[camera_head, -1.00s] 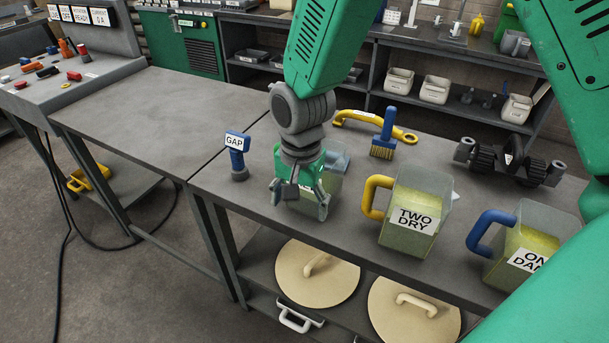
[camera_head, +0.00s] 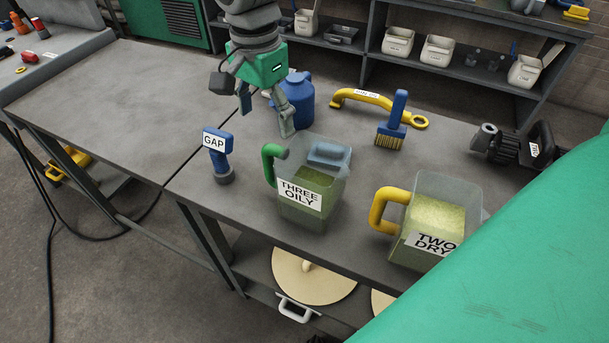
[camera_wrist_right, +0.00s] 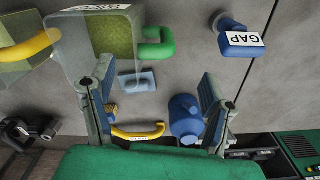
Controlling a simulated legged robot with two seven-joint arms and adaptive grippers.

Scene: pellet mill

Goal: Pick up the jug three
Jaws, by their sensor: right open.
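Jug three (camera_head: 305,210) is a clear jug labelled THREE OILY with a green handle (camera_head: 269,165) on its left side and greenish contents. It stands upright on the table near the front edge. My right gripper (camera_head: 265,108) is open and empty, above and behind the jug's handle side, apart from it. In the right wrist view the jug (camera_wrist_right: 115,38) shows upside down, partly behind one finger, with the green handle (camera_wrist_right: 158,45) beyond the opening between the fingers (camera_wrist_right: 155,72). My left gripper is not in view.
Jug TWO DRY (camera_head: 432,225) with a yellow handle stands to the right. The blue GAP-labelled tool (camera_head: 218,155) is to the left. The table's left part is clear.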

